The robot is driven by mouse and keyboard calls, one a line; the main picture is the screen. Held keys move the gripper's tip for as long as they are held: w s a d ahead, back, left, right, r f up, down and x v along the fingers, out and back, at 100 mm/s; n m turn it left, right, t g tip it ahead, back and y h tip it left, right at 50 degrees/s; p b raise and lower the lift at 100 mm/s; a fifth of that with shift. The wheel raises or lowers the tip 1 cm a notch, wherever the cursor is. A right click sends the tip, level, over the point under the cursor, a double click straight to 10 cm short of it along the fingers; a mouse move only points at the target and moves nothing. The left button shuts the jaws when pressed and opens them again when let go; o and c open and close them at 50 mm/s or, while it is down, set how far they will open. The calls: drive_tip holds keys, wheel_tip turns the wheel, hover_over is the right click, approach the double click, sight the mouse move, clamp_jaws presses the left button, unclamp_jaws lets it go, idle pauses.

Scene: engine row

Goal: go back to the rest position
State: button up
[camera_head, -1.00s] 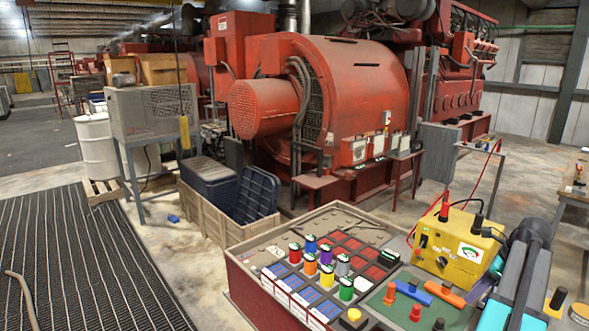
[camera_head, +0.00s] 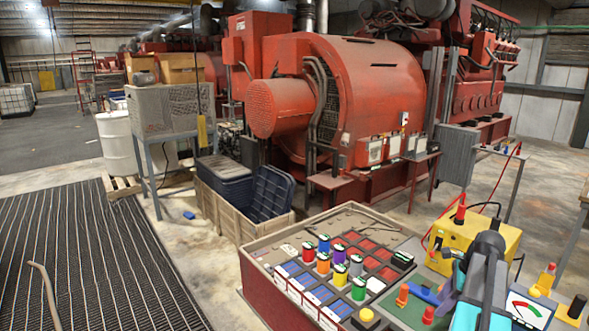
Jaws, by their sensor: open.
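My arm, in dark grey and light blue, rises from the bottom edge at the lower right of the head view. It stands in front of the workbench and covers part of a yellow box (camera_head: 452,232) with red and black leads. I cannot make out my gripper or its fingertips.
A tray (camera_head: 262,252) holds several coloured cylinders in a grid. Beside it are orange and blue parts on a green mat (camera_head: 398,311) and a dial meter (camera_head: 528,309). A wooden crate (camera_head: 227,222) with dark blue bins stands on the floor. Grating (camera_head: 90,250) covers the left floor.

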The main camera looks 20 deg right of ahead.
drive_tip(key=w+a+f+n+g, duration=0.1)
drive_tip(key=w+a+f+n, duration=0.3)
drive_tip(key=a, duration=0.4)
drive_tip(key=w+a+f+n, duration=0.3)
drive_tip(key=a+f+n, duration=0.1)
drive_tip(key=a, duration=0.4)
drive_tip(key=w+a+f+n+g, duration=0.1)
drive_tip(key=w+a+f+n, duration=0.35)
drive_tip(key=a, duration=0.35)
drive_tip(key=s+a+f+n+h, duration=0.1)
drive_tip(key=a+f+n, duration=0.35)
drive_tip(key=a, duration=0.45)
drive_tip(key=s+a+f+n+g, duration=0.1)
drive_tip(key=a+f+n, duration=0.3)
drive_tip(key=a, duration=0.5)
drive_tip(key=s+a+f+n+h, duration=0.1)
drive_tip(key=s+a+f+n, duration=0.15)
drive_tip(key=a+n, duration=0.45)
drive_tip(key=s+f+g+b, duration=0.3)
drive_tip(key=s+f+b, duration=0.3)
drive_tip(key=s+f, duration=0.6)
drive_tip(key=s+a+f+g+b, duration=0.1)
drive_tip(key=s+f+g+b, duration=0.1)
drive_tip(key=s+f+b, duration=0.5)
drive_tip(key=s+f, duration=0.6)
drive_tip(key=f, duration=0.6)
drive_tip(key=shift+a+f+m+g, duration=0.3)
drive_tip(key=shift+f+g, duration=0.05)
drive_tip(key=shift+g, duration=0.05)
drive_tip(key=shift+d, duration=0.1)
